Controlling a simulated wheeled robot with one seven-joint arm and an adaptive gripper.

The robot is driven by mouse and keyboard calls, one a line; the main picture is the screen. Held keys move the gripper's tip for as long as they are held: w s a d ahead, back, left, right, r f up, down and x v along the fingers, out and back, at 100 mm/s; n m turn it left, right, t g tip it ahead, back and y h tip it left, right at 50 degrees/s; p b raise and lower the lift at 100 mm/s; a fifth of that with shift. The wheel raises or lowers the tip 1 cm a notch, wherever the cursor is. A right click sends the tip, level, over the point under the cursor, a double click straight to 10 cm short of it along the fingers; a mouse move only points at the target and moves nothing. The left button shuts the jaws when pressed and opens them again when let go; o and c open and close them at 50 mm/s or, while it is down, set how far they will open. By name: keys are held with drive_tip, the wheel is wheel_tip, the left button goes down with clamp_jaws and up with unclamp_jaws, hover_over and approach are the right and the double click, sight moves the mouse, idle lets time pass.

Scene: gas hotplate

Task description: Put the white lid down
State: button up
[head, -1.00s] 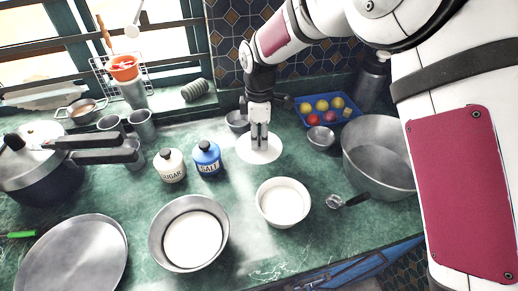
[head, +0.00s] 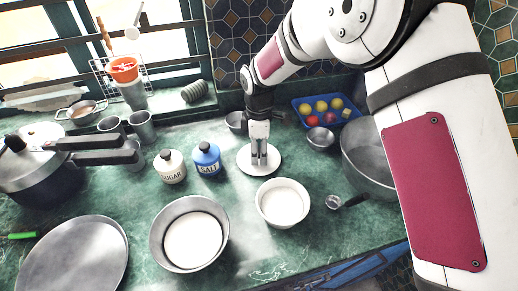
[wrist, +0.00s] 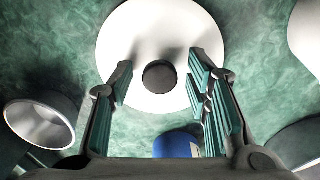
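The white lid (head: 245,163), round with a dark knob, lies flat and appears to rest on the green counter between the blue salt jar and the white bowl. In the wrist view the lid (wrist: 135,40) fills the upper middle, its dark knob (wrist: 160,77) centred between the fingers. My gripper (head: 259,160) points down over the lid. In the wrist view my gripper (wrist: 158,75) has its fingers spread, with a clear gap on both sides of the knob.
The salt jar (head: 207,161) stands left of the lid, the white bowl (head: 284,204) in front. A small metal bowl (head: 236,121) is close behind. A large metal pot (head: 366,165), a small bowl (head: 320,139) and a blue tray (head: 297,111) are to the right.

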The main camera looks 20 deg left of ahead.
sight(259, 151)
drive_tip(key=shift+r, duration=0.1)
wheel_tip(259, 151, up, 12)
drive_tip(key=shift+b, duration=0.4)
drive_tip(key=shift+r, duration=0.1)
